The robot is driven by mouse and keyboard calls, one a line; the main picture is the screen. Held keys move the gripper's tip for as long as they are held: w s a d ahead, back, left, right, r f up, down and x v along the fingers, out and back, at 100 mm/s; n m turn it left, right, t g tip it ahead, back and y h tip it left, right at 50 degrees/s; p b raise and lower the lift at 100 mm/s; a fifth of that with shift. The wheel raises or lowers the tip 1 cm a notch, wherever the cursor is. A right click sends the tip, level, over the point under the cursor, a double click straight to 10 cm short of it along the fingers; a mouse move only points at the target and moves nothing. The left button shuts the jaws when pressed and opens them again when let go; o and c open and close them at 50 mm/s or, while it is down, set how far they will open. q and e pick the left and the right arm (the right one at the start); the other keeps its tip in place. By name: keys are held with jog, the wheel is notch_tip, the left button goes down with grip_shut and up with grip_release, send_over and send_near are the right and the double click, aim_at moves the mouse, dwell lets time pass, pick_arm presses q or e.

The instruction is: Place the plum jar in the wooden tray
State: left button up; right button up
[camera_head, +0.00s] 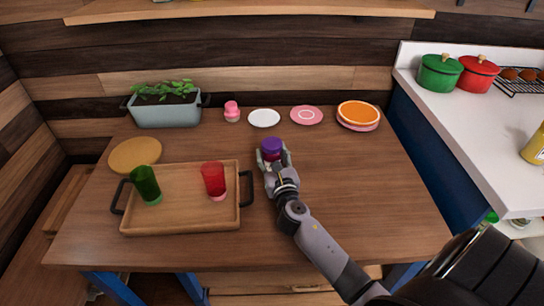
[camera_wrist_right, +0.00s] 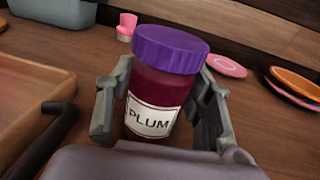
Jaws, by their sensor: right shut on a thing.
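The plum jar (camera_head: 271,147) has a purple lid, dark red contents and a white label reading PLUM. It also shows large and upright, slightly tilted in the picture, in the right wrist view (camera_wrist_right: 160,85). My right gripper (camera_head: 274,160) is shut on the jar, with one finger on each side of it in the wrist view (camera_wrist_right: 160,108). The wooden tray (camera_head: 178,223) with black handles lies left of the jar, on the table. A green cup (camera_head: 146,184) and a red cup (camera_head: 214,180) stand in the tray. My left gripper is not in view.
A planter (camera_head: 165,113), a pink jar-like item (camera_head: 232,112), a white plate (camera_head: 264,118), a pink plate (camera_head: 307,115) and stacked plates (camera_head: 358,114) line the table's back. A round yellow-brown mat (camera_head: 135,154) lies behind the tray. The table's right side is clear.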

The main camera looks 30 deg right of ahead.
jog(key=shift+r, duration=0.1)
jog(key=o, duration=1.5)
jog(key=shift+f, duration=0.2)
jog(key=shift+r, duration=0.15)
